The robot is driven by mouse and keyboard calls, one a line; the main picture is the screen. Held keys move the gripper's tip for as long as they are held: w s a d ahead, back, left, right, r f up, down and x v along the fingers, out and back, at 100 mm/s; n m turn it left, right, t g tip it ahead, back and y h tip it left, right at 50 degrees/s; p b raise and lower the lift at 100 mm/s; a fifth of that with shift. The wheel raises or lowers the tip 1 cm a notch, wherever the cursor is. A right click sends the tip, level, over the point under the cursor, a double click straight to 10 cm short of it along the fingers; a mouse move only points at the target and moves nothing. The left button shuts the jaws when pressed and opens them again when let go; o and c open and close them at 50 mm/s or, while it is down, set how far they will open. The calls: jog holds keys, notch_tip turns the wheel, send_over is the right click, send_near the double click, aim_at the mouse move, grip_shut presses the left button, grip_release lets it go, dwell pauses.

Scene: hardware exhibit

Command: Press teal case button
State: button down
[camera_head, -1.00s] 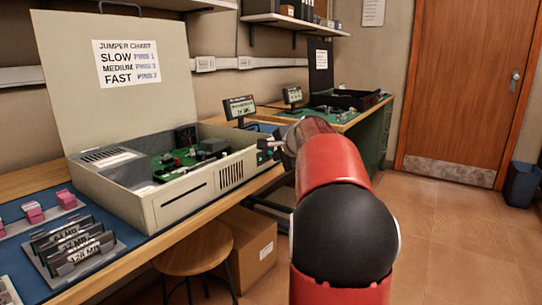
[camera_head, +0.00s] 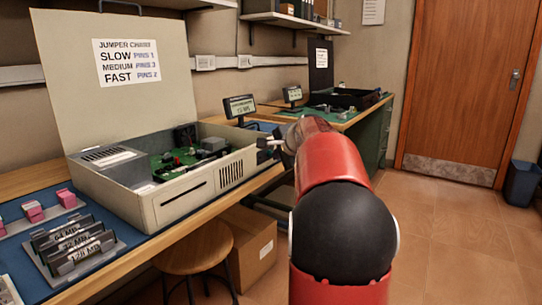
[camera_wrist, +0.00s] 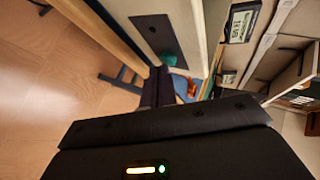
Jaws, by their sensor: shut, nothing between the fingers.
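The beige computer case (camera_head: 160,205) stands open on the bench in the head view, its lid raised and a green board inside. In the head view my gripper (camera_head: 268,143) is at the case's right end, and the button is hidden there.
A small display (camera_head: 239,108) stands behind the case. Memory modules (camera_head: 76,246) and pink parts lie on the blue mat at left. A stool (camera_head: 194,248) and a cardboard box (camera_head: 250,245) are under the bench.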

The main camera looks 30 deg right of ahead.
jog(key=shift+s+d, duration=0.2)
jog(key=shift+s, duration=0.35)
jog(key=shift+s+d+b, duration=0.3)
jog(key=shift+s+b, duration=0.15)
jog(key=shift+s, duration=0.35)
jog(key=shift+s+d+b, duration=0.35)
jog(key=shift+s+b, duration=0.15)
jog(key=shift+s, duration=0.25)
jog(key=shift+s+d+b, duration=0.3)
jog(key=shift+s+b, duration=0.15)
jog(key=shift+s, duration=0.35)
